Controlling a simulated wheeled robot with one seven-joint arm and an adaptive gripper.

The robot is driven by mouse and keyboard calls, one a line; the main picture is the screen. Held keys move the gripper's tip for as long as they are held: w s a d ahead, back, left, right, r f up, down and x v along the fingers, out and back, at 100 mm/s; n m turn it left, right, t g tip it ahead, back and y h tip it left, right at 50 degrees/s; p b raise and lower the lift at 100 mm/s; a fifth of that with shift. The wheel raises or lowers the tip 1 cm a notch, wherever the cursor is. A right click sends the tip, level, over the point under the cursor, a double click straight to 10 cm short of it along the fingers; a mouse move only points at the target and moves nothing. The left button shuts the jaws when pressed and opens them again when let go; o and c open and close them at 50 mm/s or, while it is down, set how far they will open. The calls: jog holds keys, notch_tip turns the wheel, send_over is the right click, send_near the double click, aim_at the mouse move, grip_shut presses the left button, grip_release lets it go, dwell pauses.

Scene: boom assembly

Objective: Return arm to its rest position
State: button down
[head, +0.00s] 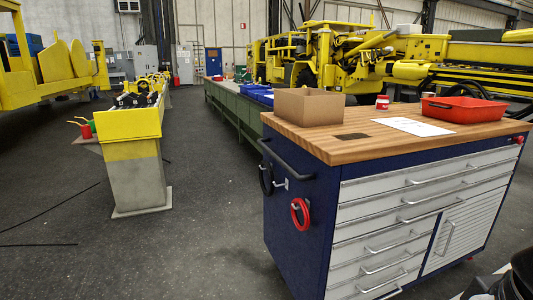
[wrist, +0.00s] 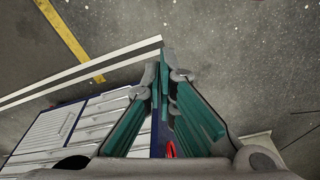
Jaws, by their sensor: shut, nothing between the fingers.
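My gripper (wrist: 163,85) shows in the wrist view with its fingertips together and nothing between them. It points down past the drawer cabinet (wrist: 78,122) toward the grey floor. In the head view a dark rounded part of my arm shows at the lower right corner, and the gripper itself is not visible there. The blue cabinet with light drawers (head: 415,210) stands at the right in the head view, close to me.
On the cabinet's wooden top are a cardboard box (head: 307,106), a red tray (head: 464,108), a red-and-white can (head: 382,102) and a white sheet (head: 413,127). A red ring (head: 300,214) hangs on the cabinet side. Floor (head: 205,205) left of the cabinet is clear.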

notch_tip(320, 180, up, 18)
jog(key=s+t+p, duration=0.1)
jog(key=t+p, duration=0.1)
jog(key=p, duration=1.3)
jog(key=shift+r+t+p, duration=0.2)
jog(key=shift+t+p, duration=0.1)
